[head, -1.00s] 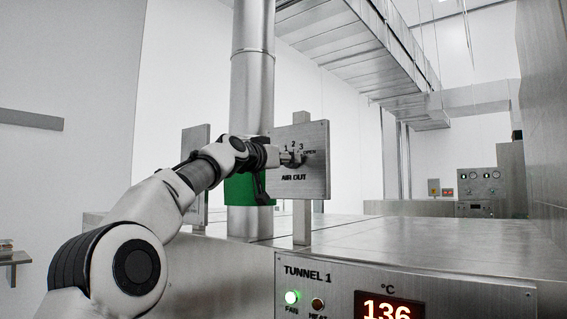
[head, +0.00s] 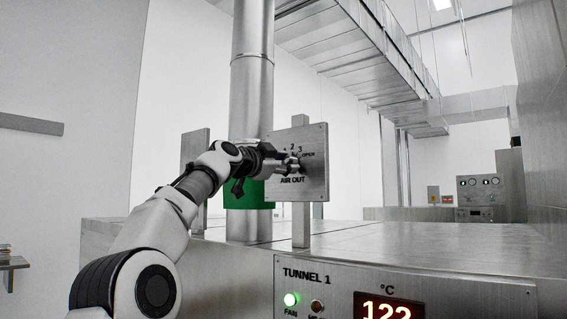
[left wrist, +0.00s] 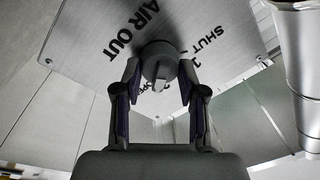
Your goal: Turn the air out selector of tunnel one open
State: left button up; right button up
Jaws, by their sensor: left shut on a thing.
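The air out selector plate (head: 317,178) is a metal panel on a post, marked 2, 3, OPEN and AIR OUT in the head view. The plate also fills the top of the left wrist view (left wrist: 95,65), where SHUT can be read. My left gripper (head: 291,164) is at the plate's dial. In the left wrist view my left gripper (left wrist: 160,78) has one finger on each side of the round grey selector knob (left wrist: 160,56) and is shut on it. The knob's exact pointing direction is hard to tell. My right gripper is not in view.
The tunnel one box (head: 420,272) stands in front, with a lit green FAN lamp (head: 291,299) and a display (head: 388,308) reading 122. A large vertical pipe (head: 252,95) rises just behind the plate. The flat metal top (head: 400,238) to the right is clear.

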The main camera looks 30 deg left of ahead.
pick_arm(q)
jog(key=shift+r+m, duration=0.25)
jog(key=shift+m, duration=0.15)
jog(key=o, duration=1.2)
jog(key=shift+c, duration=0.2)
jog(key=shift+w+a+f, duration=0.1)
jog(key=shift+w+f, duration=0.25)
jog(key=shift+w, duration=0.15)
jog(key=shift+s+r, duration=0.1)
jog(key=shift+s, duration=0.55)
jog(key=s+f, duration=0.1)
jog(key=s, duration=0.5)
jog(key=shift+a, duration=0.3)
jog(key=shift+s, duration=0.1)
